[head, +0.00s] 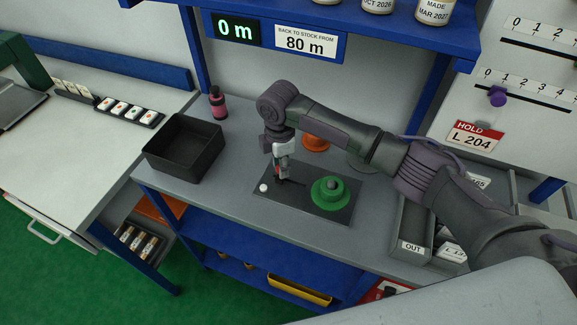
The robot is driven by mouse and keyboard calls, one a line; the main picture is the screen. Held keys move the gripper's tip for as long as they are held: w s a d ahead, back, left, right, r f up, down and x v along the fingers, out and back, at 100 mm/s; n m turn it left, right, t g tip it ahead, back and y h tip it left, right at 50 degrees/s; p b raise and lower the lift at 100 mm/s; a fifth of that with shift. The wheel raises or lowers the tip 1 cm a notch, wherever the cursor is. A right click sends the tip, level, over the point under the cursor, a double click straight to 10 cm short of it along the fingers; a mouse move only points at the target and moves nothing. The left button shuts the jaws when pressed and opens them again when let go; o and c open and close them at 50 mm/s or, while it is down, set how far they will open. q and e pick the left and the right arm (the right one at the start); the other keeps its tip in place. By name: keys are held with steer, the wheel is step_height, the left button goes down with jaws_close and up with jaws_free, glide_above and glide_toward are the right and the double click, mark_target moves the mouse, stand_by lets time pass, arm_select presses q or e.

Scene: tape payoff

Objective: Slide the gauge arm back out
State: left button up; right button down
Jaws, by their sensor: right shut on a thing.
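A dark base plate (330,208) lies on the grey bench. A green reel (330,193) sits on its right part, with a grey hub in the middle. A small white roller or knob (263,187) stands near the plate's left edge. My right gripper (279,178) points down over the plate's left part, between the white knob and the green reel. It is shut on a small dark piece, apparently the gauge arm (294,182), which is mostly hidden by the fingers. My left gripper is not in view.
A black open bin (185,147) and a pink-and-black bottle (217,103) stand left of the plate. An orange reel (315,142) lies behind my right arm. A display (237,29) reads 0 m, beside an 80 m sign (306,42). An OUT tray (410,230) is at right.

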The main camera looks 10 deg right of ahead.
steer(key=c, duration=1.2)
jaws_free()
steer(key=shift+w+a+r, duration=0.1)
steer(key=shift+a+r, duration=0.05)
steer(key=shift+a, duration=0.05)
steer(key=o, duration=0.3)
steer(key=shift+w+a, duration=0.1)
steer(key=shift+o, duration=0.2)
steer(key=shift+r, duration=0.3)
step_height(320, 180, up, 11)
steer(key=shift+r, duration=0.15)
